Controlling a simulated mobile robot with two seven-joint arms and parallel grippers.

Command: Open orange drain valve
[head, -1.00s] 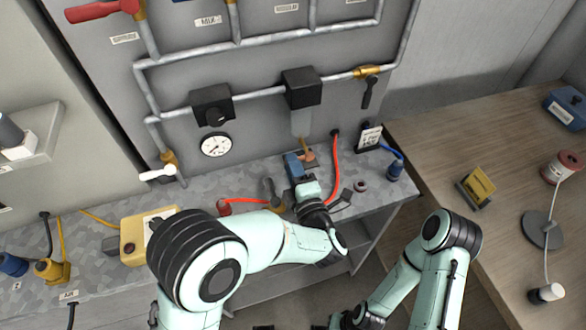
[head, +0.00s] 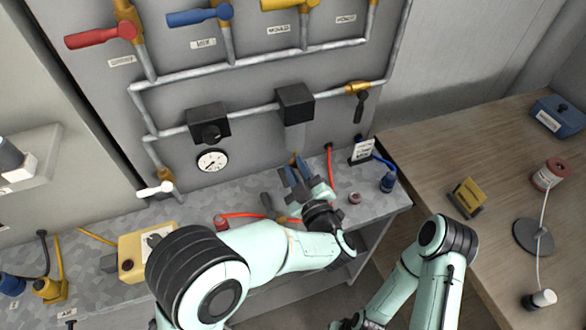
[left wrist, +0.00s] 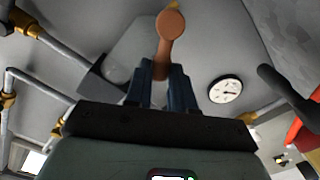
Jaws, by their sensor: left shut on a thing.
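The orange drain valve (left wrist: 171,28) shows in the left wrist view as an orange-brown handle with a round end, below a translucent filter bowl (left wrist: 135,50). In the head view the bowl (head: 295,137) hangs under a black housing. My left gripper (head: 298,178) is at the valve just under the bowl, and its blue fingers also show in the left wrist view (left wrist: 167,75). The fingers are shut on the valve handle. In the head view the gripper mostly hides the valve. My right arm (head: 425,265) is at the lower right; its gripper is out of the picture.
A pressure gauge (head: 212,160) and a black regulator (head: 208,123) are left of the bowl. The wooden table (head: 470,150) is at the right.

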